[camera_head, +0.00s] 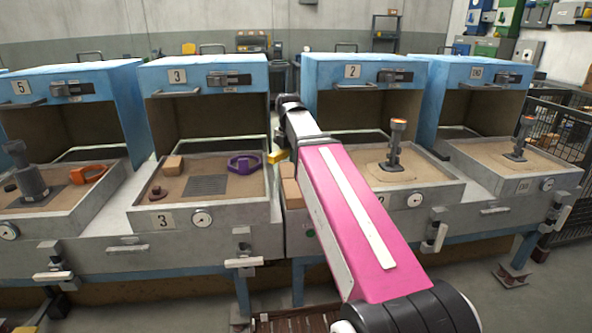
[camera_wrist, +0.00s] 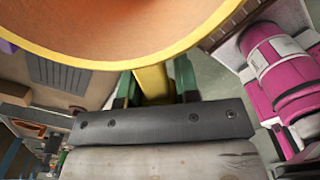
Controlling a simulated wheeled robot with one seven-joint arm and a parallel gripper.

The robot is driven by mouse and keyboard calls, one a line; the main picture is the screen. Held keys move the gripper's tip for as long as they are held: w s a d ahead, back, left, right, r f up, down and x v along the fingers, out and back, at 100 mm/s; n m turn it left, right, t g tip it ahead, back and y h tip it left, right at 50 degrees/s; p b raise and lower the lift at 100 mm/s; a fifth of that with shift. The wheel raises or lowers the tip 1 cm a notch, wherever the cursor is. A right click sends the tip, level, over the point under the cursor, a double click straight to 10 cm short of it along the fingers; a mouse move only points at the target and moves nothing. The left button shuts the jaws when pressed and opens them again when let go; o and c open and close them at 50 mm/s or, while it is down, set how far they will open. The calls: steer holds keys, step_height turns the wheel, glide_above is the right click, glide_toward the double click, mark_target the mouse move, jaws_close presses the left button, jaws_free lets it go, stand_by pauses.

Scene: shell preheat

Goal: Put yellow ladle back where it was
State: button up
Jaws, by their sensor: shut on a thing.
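The yellow ladle (camera_wrist: 153,82) fills the top of the wrist view, with its wide bowl, orange-tan inside, nearest the camera. My gripper (camera_wrist: 155,88) is shut on its yellow handle, with one green finger on each side. In the head view only a small yellow piece of the ladle (camera_head: 277,156) shows, left of my pink arm, at the right edge of station 3. My gripper is mostly hidden behind my arm there. The far end of the ladle and what is under it are hidden.
Station 2's tray (camera_head: 440,193) holds an orange-topped tool (camera_head: 394,145). A cardboard-coloured block (camera_head: 291,192) stands between these stations. Blue hoods rise behind the trays.

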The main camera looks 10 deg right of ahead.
steer(key=w+f, duration=0.2)
steer(key=w, duration=0.1)
steer(key=w+f, duration=0.2)
steer(key=w, duration=0.2)
steer(key=w+f, duration=0.2)
steer(key=w, duration=0.1)
steer(key=shift+w+d+f, duration=0.2)
steer(key=shift+w+d, duration=0.05)
steer(key=shift+w, duration=0.15)
steer(key=shift+f, duration=2.05)
steer(key=shift+f, duration=0.15)
steer(key=o, duration=1)
step_height(320, 180, up, 12)
steer(key=shift+r, duration=0.2)
